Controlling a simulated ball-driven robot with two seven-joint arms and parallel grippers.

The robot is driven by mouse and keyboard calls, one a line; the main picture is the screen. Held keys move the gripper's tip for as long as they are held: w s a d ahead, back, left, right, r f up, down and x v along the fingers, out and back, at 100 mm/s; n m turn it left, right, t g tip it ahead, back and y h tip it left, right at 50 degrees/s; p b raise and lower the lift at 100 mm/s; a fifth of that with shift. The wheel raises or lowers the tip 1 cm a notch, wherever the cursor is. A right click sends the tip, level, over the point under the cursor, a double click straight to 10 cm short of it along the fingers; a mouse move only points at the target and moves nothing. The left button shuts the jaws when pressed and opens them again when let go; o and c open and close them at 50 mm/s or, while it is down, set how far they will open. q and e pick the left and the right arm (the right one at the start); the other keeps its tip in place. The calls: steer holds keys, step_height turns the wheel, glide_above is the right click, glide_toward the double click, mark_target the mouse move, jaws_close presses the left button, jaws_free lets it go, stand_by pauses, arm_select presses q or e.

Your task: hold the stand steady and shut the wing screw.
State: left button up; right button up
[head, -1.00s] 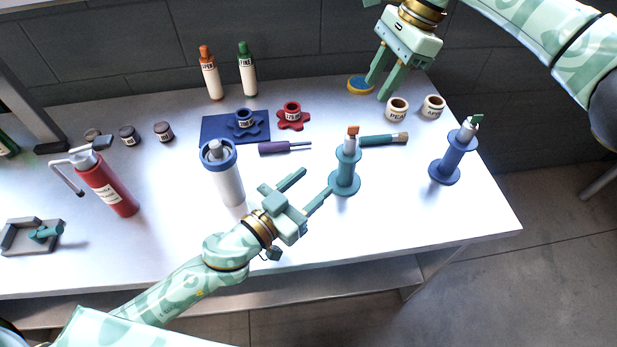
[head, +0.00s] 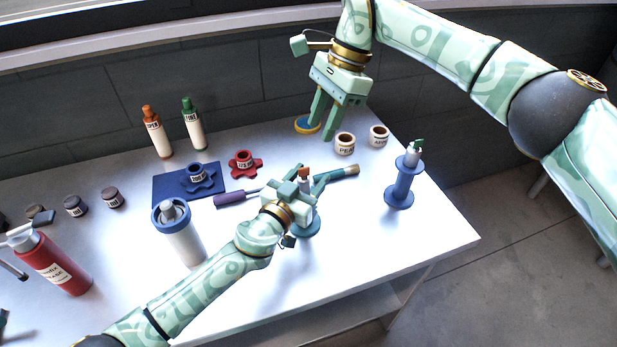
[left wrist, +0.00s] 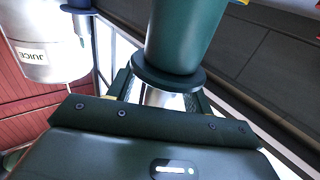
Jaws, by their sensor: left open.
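A teal spool-shaped stand (head: 309,227) with a small orange wing piece (head: 304,173) on top stands upright near the table's middle. My left gripper (head: 302,184) is at this stand and hides much of its body. In the left wrist view the stand's dark teal body (left wrist: 185,32) rises just beyond my open left fingers (left wrist: 160,92); contact cannot be told. A similar blue stand (head: 402,188) with a green wing piece (head: 417,147) stands upright to the right. My right gripper (head: 319,130) is open and empty, above the back of the table by a yellow-rimmed blue disc (head: 307,124).
A white blue-topped bottle (head: 184,240) stands left of my left gripper. Two cream pots (head: 345,143) stand at the back right. A red extinguisher (head: 55,265) stands left. The front right tabletop is clear.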

arm_select(q)
jaws_close()
stand_by(1.1)
